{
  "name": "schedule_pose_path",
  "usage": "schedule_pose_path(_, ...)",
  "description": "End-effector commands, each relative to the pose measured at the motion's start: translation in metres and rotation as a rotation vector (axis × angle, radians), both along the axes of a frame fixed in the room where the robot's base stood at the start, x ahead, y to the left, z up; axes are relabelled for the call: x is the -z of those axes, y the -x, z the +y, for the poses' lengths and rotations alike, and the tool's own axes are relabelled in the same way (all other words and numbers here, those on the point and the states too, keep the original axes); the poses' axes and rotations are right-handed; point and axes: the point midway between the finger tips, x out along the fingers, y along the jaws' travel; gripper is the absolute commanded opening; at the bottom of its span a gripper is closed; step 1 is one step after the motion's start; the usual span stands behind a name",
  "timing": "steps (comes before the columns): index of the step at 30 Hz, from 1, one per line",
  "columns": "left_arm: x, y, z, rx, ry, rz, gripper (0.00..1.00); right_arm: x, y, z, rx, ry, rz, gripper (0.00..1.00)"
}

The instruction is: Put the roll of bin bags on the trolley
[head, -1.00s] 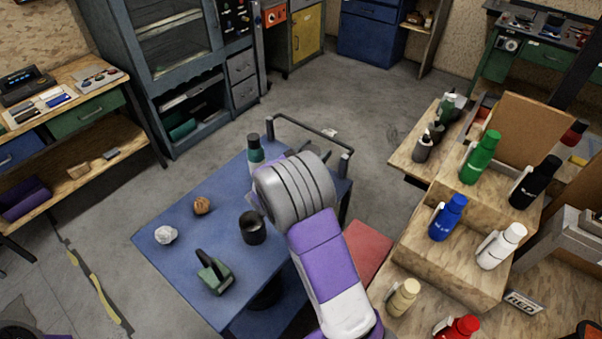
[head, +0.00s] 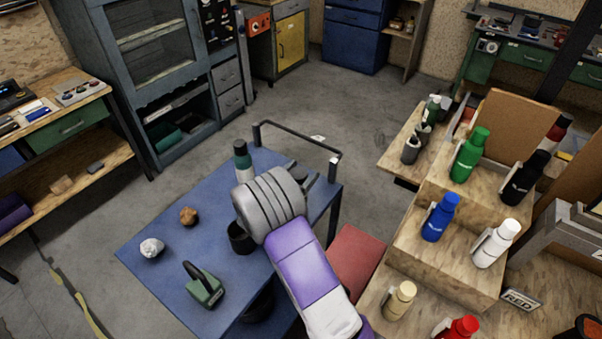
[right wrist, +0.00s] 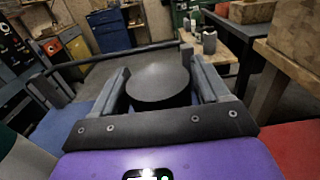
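The trolley (head: 165,222) is a blue-topped cart with a dark push rail (head: 300,138) at its far end. My right gripper (head: 302,172) is over the far right part of its top, near the rail, mostly hidden behind my grey ribbed wrist in the head view. In the right wrist view a dark grey round-ended cylinder, which I take as the roll of bin bags (right wrist: 158,82), sits between the two fingers, which appear closed on its sides. Whether its lower end touches the trolley is hidden. My left gripper is not in view.
Wooden steps (head: 440,262) with several bottles stand at the right.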

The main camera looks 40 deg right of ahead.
Motion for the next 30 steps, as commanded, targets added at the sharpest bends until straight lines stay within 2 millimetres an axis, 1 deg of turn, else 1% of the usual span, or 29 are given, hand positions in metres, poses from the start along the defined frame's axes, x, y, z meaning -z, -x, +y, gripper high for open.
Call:
schedule_pose_path(1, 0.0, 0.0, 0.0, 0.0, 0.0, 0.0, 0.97, 0.0, 0.0, 0.0, 0.0, 0.0, 0.0, 0.83)
schedule_pose_path(2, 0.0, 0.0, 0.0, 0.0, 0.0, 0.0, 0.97, 0.0, 0.0, 0.0, 0.0, 0.0, 0.0, 0.88)
schedule_pose_path(3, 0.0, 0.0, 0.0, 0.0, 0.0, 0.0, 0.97, 0.0, 0.0, 0.0, 0.0, 0.0, 0.0, 0.89)
schedule_pose_path(10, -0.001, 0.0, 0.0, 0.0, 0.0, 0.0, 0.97, -0.001, 0.0, 0.0, 0.0, 0.0, 0.0, 0.89)
schedule_pose_path(12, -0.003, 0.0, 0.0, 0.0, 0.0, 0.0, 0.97, -0.005, 0.0, 0.0, 0.0, 0.0, 0.0, 0.89)
schedule_pose_path(14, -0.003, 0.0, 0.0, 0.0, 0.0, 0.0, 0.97, -0.004, 0.001, 0.006, -0.002, -0.001, 0.001, 0.89)
schedule_pose_path(21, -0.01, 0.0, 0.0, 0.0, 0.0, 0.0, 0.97, -0.004, 0.012, 0.046, -0.005, 0.0, 0.003, 0.89)
schedule_pose_path(24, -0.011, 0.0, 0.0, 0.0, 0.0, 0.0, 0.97, -0.004, 0.016, 0.059, -0.003, 0.0, 0.001, 0.89)
schedule_pose_path(27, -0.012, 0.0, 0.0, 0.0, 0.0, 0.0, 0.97, -0.004, 0.019, 0.068, -0.002, 0.0, 0.0, 0.89)
schedule_pose_path(30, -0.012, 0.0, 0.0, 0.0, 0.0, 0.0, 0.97, -0.003, 0.021, 0.072, 0.0, 0.001, 0.001, 0.89)
